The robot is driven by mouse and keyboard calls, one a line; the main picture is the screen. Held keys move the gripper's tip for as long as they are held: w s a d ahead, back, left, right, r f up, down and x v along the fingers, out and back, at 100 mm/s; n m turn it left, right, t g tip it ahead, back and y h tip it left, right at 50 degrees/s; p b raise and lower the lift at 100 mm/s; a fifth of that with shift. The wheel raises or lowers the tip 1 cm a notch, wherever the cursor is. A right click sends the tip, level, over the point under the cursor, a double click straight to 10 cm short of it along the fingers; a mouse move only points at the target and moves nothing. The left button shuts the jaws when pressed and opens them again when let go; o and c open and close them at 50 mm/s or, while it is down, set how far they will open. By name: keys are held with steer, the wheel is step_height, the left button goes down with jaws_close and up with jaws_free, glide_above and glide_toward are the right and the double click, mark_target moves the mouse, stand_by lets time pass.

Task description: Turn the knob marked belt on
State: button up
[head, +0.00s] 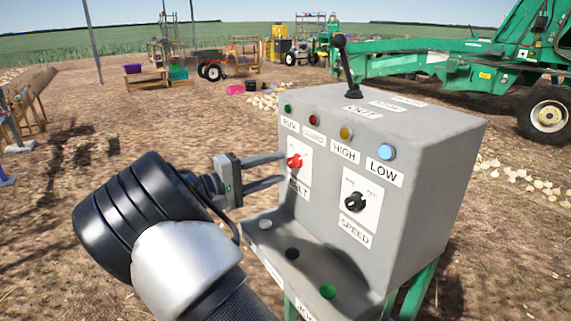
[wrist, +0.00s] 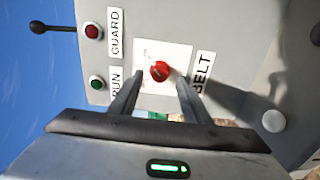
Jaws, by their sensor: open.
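The red belt knob (head: 295,161) sits on a white plate on the front of the grey control box (head: 400,215), above a label partly hidden by my gripper. In the wrist view the red knob (wrist: 160,71) is on its white plate beside the BELT label (wrist: 202,78). My gripper (head: 282,169) is open, with its two fingers pointing at the knob from the left. In the wrist view the fingertips (wrist: 160,78) lie on either side of the knob; I cannot tell whether they touch it.
A black speed knob (head: 355,202) is right of the belt knob. Small lamps line the top, including a blue one (head: 387,152). A black lever (head: 345,65) stands on top. Buttons, including a green one (head: 328,291), sit on the lower ledge. Green machinery (head: 450,62) stands behind.

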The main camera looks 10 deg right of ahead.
steer(key=p+v, duration=0.1)
steer(key=v, duration=1.2)
steer(key=s+d+m+g+y, duration=0.1)
steer(key=s+d+g+y, duration=0.3)
steer(key=d, duration=0.4)
steer(key=s+d+m+g+y, duration=0.1)
steer(key=s+d+g+y, duration=0.15)
steer(key=s+d, duration=0.4)
steer(key=s+d+r+m+t+y, duration=0.1)
steer(key=s+t+y, duration=0.3)
steer(key=s, duration=0.6)
steer(key=s+d+r+m+t+y, duration=0.1)
steer(key=s+r+y, duration=0.1)
steer(key=s+y, duration=0.55)
step_height(320, 180, up, 21)
steer(key=s+h+p, duration=0.1)
steer(key=s+p, duration=0.1)
steer(key=p, duration=2)
steer(key=shift+a, duration=0.3)
steer(key=shift+d, duration=0.1)
